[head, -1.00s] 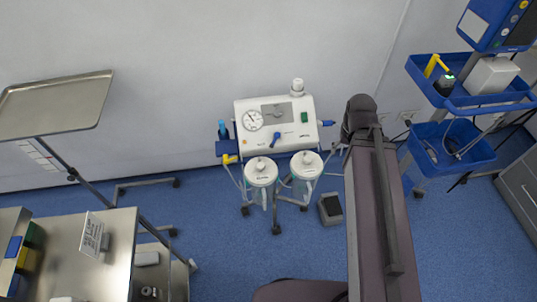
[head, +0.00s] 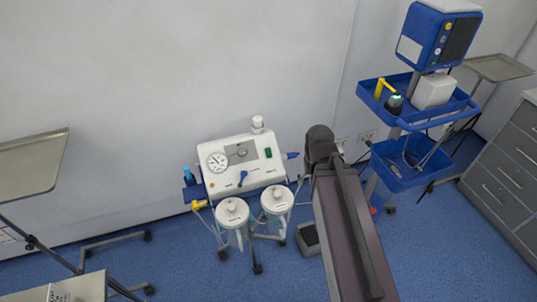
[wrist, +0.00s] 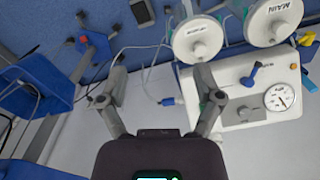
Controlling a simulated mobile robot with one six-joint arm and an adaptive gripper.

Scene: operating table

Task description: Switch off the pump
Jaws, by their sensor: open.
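The pump (head: 243,176) is a white suction unit by the wall, with a round gauge, a blue lever and a green switch (head: 268,153) at the right of its panel. Two lidded jars (head: 233,211) stand in front of it. In the wrist view the pump (wrist: 232,76) appears upside down at the right. My gripper (wrist: 160,72) is open and empty, its fingers spread wide. Its right finger overlaps the pump's left end and partly covers the area around the green switch. In the head view my arm's end is right of the pump and hides the gripper.
A blue trolley (head: 447,118) with bins and a monitor stands to the right. Grey drawers (head: 505,160) are at the far right. A tray stand (head: 30,165) is at the left. Hoses and cables hang around the pump. Blue floor is open in front.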

